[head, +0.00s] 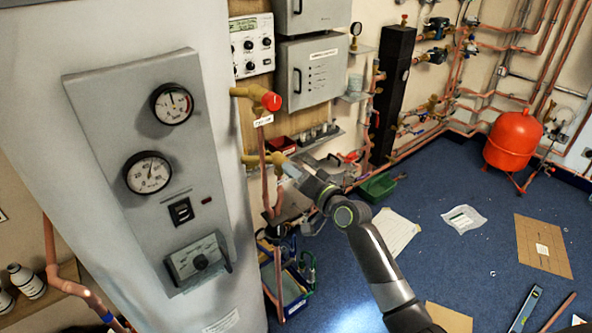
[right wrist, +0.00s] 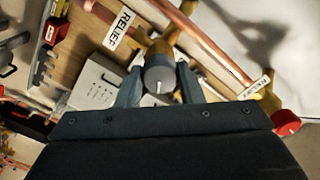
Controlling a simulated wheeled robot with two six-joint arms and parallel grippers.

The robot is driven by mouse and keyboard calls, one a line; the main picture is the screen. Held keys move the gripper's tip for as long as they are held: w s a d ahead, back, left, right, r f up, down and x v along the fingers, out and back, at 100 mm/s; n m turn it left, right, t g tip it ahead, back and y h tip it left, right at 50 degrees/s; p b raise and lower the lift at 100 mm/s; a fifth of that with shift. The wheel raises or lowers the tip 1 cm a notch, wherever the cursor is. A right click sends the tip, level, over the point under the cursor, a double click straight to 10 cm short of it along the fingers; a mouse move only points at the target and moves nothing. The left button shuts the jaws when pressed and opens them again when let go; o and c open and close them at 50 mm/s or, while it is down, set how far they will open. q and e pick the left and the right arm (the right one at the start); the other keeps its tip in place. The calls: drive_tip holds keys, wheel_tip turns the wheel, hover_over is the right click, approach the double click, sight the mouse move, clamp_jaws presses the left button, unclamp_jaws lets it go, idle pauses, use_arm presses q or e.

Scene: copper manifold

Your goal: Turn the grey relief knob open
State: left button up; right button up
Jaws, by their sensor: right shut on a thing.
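The grey relief knob (right wrist: 159,79) shows in the right wrist view, round with a white line on its face. It sits on a brass valve body (right wrist: 160,47) beside a white tag reading RELIEF (right wrist: 119,28). My right gripper (right wrist: 159,85) is shut on the knob, one finger on each side. In the head view my right gripper (head: 288,168) is at the end of the lower brass valve (head: 252,160) beside the white cylinder. The knob is hard to make out there. My left gripper is not in view.
A red knob (head: 271,101) on another tagged brass valve is just above; it shows at the right in the wrist view (right wrist: 286,122). A grey gauge panel (head: 155,165) is on the white cylinder. Copper pipe (head: 278,190) runs close by the gripper.

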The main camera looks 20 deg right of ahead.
drive_tip(key=shift+m, duration=0.3)
drive_tip(key=o, duration=1)
drive_tip(key=b+v, duration=0.2)
drive_tip(key=v, duration=1.5)
drive_tip(key=shift+s, duration=0.2)
drive_tip(key=shift+d, duration=0.1)
